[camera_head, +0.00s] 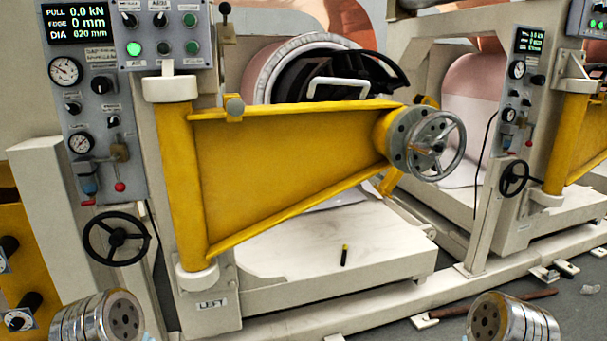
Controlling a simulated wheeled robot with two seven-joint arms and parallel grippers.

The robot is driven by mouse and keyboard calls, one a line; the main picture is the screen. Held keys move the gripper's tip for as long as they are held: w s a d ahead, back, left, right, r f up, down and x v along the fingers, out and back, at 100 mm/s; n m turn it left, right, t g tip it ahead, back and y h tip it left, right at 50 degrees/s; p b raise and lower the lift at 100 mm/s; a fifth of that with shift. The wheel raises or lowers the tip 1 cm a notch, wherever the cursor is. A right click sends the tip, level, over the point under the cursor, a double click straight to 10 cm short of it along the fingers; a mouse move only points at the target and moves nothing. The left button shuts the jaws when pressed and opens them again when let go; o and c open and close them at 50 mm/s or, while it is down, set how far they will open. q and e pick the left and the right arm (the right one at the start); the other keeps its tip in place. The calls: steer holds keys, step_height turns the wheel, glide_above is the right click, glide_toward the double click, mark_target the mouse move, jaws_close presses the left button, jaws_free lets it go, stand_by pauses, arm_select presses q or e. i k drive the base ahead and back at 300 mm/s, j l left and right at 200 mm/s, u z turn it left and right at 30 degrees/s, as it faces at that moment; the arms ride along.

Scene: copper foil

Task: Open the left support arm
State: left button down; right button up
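The left support arm (290,160) is a large yellow tapered frame in the middle of the view. It hangs on a yellow upright at its left side, between cream brackets, above a base plate marked LEFT (212,304). It reaches to the right across the front of the machine. A grey flange with a handwheel (436,146) sits at its free right end. Neither of my grippers shows; only two silver ribbed cylinders, apparently parts of my arms, show at the bottom corners, well apart from the support arm.
A control panel (77,107) with screen, gauges and buttons stands at the left, above a black handwheel (117,239). A black bar with a white handle (338,88) is behind the support arm. A second yellow arm (577,142) is at the right. A rail crosses the floor.

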mark_target(230, 180)
steer(key=i+l, duration=0.1)
steer(key=l, duration=1.3)
steer(key=i+u, duration=0.05)
steer(key=i, duration=0.05)
